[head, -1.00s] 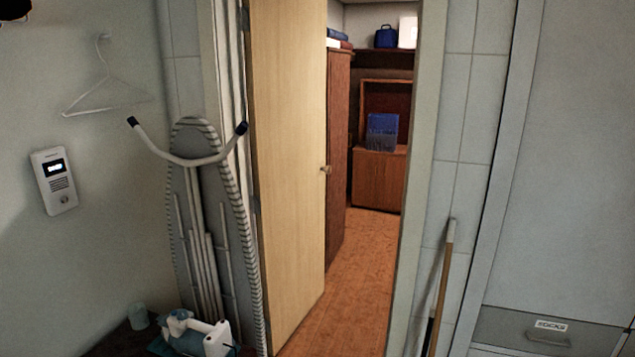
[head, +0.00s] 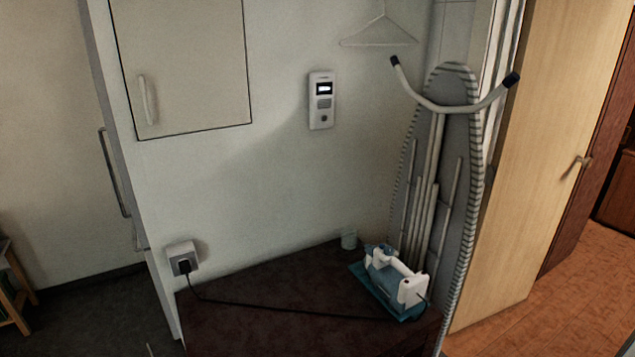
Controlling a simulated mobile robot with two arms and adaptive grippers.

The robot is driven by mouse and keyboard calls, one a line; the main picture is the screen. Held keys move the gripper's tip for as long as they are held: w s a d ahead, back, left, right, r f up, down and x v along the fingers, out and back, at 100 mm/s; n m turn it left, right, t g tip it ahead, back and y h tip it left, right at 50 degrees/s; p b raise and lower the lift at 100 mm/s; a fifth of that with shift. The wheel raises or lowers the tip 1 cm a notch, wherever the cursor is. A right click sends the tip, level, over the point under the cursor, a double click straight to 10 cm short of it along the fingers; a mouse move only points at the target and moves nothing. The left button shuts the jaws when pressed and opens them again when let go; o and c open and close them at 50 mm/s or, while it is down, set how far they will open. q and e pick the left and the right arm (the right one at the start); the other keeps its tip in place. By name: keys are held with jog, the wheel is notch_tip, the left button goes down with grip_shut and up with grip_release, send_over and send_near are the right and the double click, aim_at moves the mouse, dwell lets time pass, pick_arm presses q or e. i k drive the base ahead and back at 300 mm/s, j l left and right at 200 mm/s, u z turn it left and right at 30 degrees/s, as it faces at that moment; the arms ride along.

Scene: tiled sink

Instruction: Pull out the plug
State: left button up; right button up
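A black plug (head: 184,266) sits in a white wall socket (head: 181,256) low on the wall, at the left end of a dark table top. A black cord (head: 260,306) runs from the plug across the table to a white and blue iron (head: 398,275). The iron rests on a blue pad near the table's right end. Neither of my grippers is in view.
The dark table top (head: 280,325) is mostly clear between socket and iron. An ironing board (head: 445,170) leans upright at the right, beside a wooden door (head: 515,170). A wall cabinet (head: 185,60) hangs above the socket.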

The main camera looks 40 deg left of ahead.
aim_at(185, 266)
jog(key=u, duration=2.2)
jog(key=i+j, duration=0.1)
jog(key=j, duration=0.15)
